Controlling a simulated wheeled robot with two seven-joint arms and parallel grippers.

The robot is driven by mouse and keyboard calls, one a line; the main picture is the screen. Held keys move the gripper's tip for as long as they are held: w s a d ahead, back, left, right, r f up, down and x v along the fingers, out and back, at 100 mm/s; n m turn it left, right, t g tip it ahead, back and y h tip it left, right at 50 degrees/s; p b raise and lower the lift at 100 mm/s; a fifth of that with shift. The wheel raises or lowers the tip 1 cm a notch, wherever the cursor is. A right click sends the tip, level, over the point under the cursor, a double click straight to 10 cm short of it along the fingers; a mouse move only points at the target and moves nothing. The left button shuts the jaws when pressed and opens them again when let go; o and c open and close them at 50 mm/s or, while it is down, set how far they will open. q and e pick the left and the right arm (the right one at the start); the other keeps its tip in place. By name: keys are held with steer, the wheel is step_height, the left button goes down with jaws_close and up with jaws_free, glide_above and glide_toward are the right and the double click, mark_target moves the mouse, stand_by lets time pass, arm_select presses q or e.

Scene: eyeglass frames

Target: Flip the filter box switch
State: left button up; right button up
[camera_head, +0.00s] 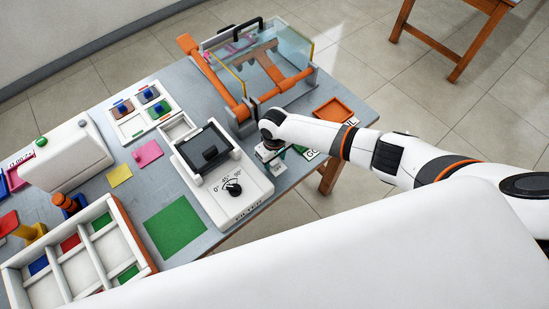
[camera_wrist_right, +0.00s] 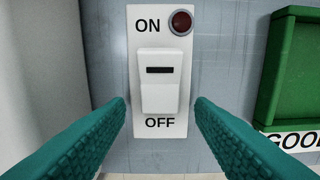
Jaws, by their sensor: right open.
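The white switch plate (camera_head: 272,168) is partly hidden by my right gripper in the head view. In the right wrist view the white rocker switch (camera_wrist_right: 160,85) sits upright between an ON label above and an OFF label below. Its lower end looks wider and stands out. The round red lamp (camera_wrist_right: 181,23) beside ON looks dark. My right gripper (camera_wrist_right: 161,102) is open, with one teal finger on each side of the switch's lower part and nothing between them touching it. The white filter box (camera_head: 246,196), with a dial, stands to the left of the gripper. My left gripper is not in view.
A green tray (camera_wrist_right: 292,75) with a GOOD label is right of the switch. An orange tray (camera_head: 334,111) lies near the table's right edge. A clear tank with an orange frame (camera_head: 290,83) stands behind. A green sheet (camera_head: 175,228) and a divided box (camera_head: 128,232) lie left.

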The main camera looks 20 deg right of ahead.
steer(key=shift+f, duration=0.25)
steer(key=c, duration=1)
steer(key=shift+w+a+g+b, duration=0.1)
steer(key=shift+w+g+b, duration=0.2)
steer(key=shift+g, duration=0.1)
steer(key=g+b, duration=0.1)
steer(key=b, duration=0.1)
steer(key=w+g+h+b, duration=0.1)
steer(key=g+b, duration=0.1)
steer(key=b, duration=0.1)
steer(key=shift+a+h, duration=0.2)
steer(key=shift+h, duration=0.1)
steer(key=shift+r+g+b, duration=0.25)
steer(key=shift+g+b, duration=0.25)
steer(key=shift+r, duration=0.15)
